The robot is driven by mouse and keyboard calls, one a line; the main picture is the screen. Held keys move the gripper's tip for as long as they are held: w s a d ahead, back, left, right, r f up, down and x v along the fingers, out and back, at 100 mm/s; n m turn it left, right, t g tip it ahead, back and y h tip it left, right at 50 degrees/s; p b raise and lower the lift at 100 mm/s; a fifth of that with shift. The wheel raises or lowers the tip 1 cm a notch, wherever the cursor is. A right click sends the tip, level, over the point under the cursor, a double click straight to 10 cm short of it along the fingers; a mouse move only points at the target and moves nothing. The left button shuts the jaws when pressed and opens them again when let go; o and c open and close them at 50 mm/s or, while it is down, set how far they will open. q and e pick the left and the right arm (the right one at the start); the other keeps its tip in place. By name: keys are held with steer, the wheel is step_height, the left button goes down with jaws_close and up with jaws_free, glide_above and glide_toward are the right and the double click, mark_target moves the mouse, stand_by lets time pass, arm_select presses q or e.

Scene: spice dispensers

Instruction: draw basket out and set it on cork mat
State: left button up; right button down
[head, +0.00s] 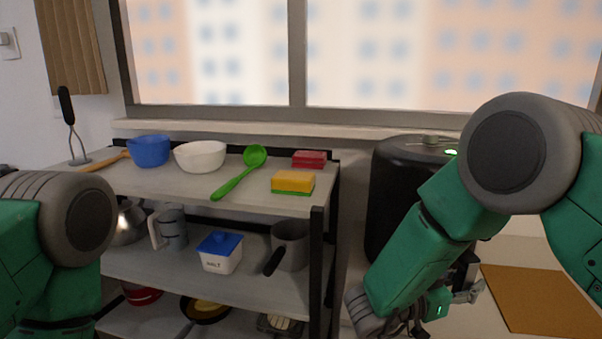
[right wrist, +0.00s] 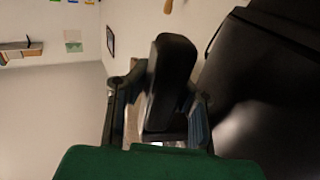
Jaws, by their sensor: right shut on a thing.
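The black air fryer (head: 397,185) stands right of the shelf, with a green light near its top. In the right wrist view its dark body (right wrist: 265,90) fills the right side. My right gripper (right wrist: 158,112) is shut on the black basket handle (right wrist: 172,65), which stands between its fingers. In the head view my right gripper (head: 462,292) is partly hidden by my forearm, in front of the fryer's lower part. The basket itself is hidden, so I cannot tell how far out it is. The cork mat (head: 545,300) lies bare on the counter at right. My left gripper is out of view.
The shelf (head: 225,185) at left holds a blue bowl (head: 149,151), a white bowl (head: 200,156), a green spoon (head: 240,172), sponges, a salt box (head: 220,252) and pots. The pale counter around the mat looks clear.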

steer(key=shift+s+a+r, duration=0.1)
steer(key=shift+s+a, duration=0.5)
steer(key=shift+a, duration=0.1)
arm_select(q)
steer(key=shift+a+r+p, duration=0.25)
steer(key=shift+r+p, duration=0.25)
arm_select(e)
steer(key=shift+s+d, duration=0.45)
steer(key=shift+s, duration=0.1)
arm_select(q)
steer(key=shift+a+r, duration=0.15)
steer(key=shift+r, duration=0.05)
arm_select(e)
steer(key=shift+s+a, duration=0.2)
steer(key=shift+s, duration=0.3)
arm_select(q)
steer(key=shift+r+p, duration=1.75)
steer(key=shift+p, duration=0.25)
arm_select(e)
steer(key=s, duration=0.8)
steer(key=shift+d, duration=0.25)
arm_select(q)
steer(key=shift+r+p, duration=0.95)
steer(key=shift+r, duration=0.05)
arm_select(e)
steer(key=s, duration=0.6)
steer(key=shift+d, duration=0.15)
